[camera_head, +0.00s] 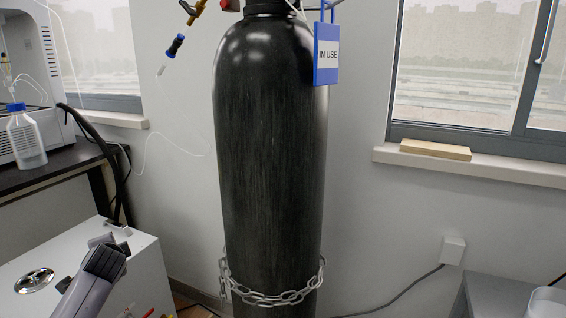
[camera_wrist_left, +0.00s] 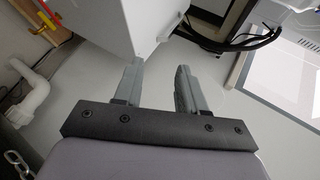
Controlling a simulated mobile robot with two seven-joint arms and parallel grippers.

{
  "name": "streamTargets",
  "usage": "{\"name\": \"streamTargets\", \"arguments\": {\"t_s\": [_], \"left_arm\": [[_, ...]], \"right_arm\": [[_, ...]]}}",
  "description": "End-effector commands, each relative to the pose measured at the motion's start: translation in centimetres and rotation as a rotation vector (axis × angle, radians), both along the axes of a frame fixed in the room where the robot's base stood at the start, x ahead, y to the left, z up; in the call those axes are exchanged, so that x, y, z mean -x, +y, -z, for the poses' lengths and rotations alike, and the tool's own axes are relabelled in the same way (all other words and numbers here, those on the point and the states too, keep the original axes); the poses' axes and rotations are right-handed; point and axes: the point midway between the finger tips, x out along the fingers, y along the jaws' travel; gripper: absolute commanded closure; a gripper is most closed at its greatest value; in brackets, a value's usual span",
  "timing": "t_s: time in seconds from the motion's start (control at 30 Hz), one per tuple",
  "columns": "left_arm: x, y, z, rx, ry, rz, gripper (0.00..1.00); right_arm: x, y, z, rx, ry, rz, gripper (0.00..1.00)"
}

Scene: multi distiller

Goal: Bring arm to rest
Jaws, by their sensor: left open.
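My left gripper (camera_head: 108,243) shows in the head view at the lower left, in front of a white cabinet and left of the black gas cylinder. The left wrist view shows its two grey fingers apart with nothing between them; the gripper (camera_wrist_left: 158,82) is open and empty. The left arm comes up from the bottom edge in the head view, and most of it is out of frame. My right arm and gripper do not show in either view.
A tall black cylinder (camera_head: 268,160) with an "IN USE" tag (camera_head: 327,55) and a chain (camera_head: 275,297) stands in the middle. The white cabinet (camera_head: 150,285) is close to my left gripper. A bottle (camera_head: 27,140) stands on the dark bench (camera_head: 60,165). A wooden block (camera_head: 435,149) lies on the windowsill.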

Motion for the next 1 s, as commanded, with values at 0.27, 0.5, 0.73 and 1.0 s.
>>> {"name": "streamTargets", "arguments": {"t_s": [0.27,0.5,0.73,1.0], "left_arm": [[-4.3,-5.3,-3.2,0.542,-0.476,0.075,0.6],[-4.1,-9.4,-3.2,0.908,-0.661,0.114,0.6],[1.2,-14.0,3.8,0.952,-0.545,0.133,0.6],[9.5,-19.3,10.7,1.03,-0.408,0.137,0.6]], "right_arm": [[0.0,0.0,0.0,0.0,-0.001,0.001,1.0],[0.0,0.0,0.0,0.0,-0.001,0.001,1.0],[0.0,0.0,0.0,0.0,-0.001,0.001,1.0],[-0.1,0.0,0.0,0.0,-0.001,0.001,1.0]]}}
